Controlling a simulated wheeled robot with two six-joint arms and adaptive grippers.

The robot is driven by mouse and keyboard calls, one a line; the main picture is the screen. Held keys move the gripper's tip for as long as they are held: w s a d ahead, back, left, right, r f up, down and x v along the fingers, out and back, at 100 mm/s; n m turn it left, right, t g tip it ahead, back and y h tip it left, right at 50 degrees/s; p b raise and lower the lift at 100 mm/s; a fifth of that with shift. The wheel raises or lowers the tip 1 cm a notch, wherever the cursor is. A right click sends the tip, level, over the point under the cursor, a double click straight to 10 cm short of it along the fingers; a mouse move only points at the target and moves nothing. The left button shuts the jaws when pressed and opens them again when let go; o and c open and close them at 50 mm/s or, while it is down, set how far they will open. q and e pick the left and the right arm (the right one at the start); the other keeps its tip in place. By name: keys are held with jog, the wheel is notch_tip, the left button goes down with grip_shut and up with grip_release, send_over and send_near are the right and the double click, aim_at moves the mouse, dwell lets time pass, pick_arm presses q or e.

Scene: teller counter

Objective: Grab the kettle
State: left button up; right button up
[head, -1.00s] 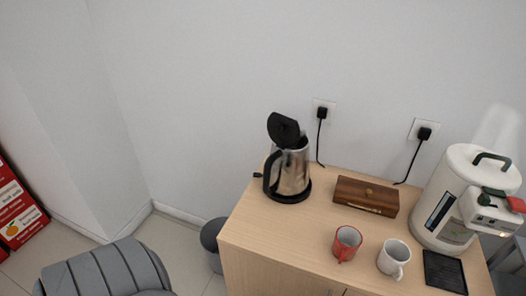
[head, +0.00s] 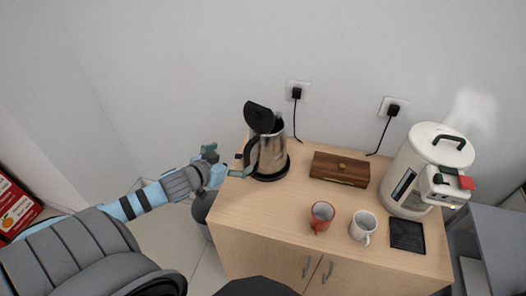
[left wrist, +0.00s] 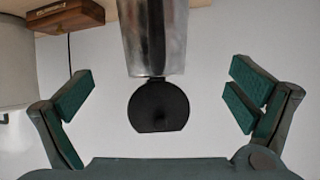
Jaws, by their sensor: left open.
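The kettle (head: 272,153) is steel with a black handle and base. It stands upright at the left end of the wooden cabinet top, its black lid (head: 258,117) raised open. My left gripper (head: 225,162) is just left of the kettle, by its handle side, open and empty. In the left wrist view, which looks upside down, the kettle (left wrist: 153,36) and its hanging lid show between the spread fingers of my left gripper (left wrist: 158,85). I cannot tell whether a finger touches the handle. My right gripper is not in view.
The cabinet top (head: 265,205) also holds a brown wooden box (head: 340,168), a red mug (head: 321,215), a white mug (head: 363,228), a black tray (head: 407,236) and a white dispenser (head: 425,165). The wall is close behind.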

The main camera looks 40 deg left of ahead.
pick_arm(q)
notch_tip(320, 180, up, 4)
jog(key=w, duration=0.2)
jog(key=t+b, duration=0.1)
jog(key=b, duration=0.4)
send_near(260, 132)
jog(key=w+f, duration=0.1)
jog(key=w+a+f, duration=0.1)
jog(key=shift+w+a+f+h, duration=0.2)
jog(key=shift+w+f+h, duration=0.1)
jog(key=shift+h, duration=0.1)
jog(key=b+x, duration=0.1)
jog(key=x, duration=0.8)
jog(key=shift+a, duration=0.2)
jog(key=shift+r, duration=0.1)
jog(key=c, duration=1.7)
jog(key=shift+c, duration=0.9)
jog(key=shift+r, duration=0.2)
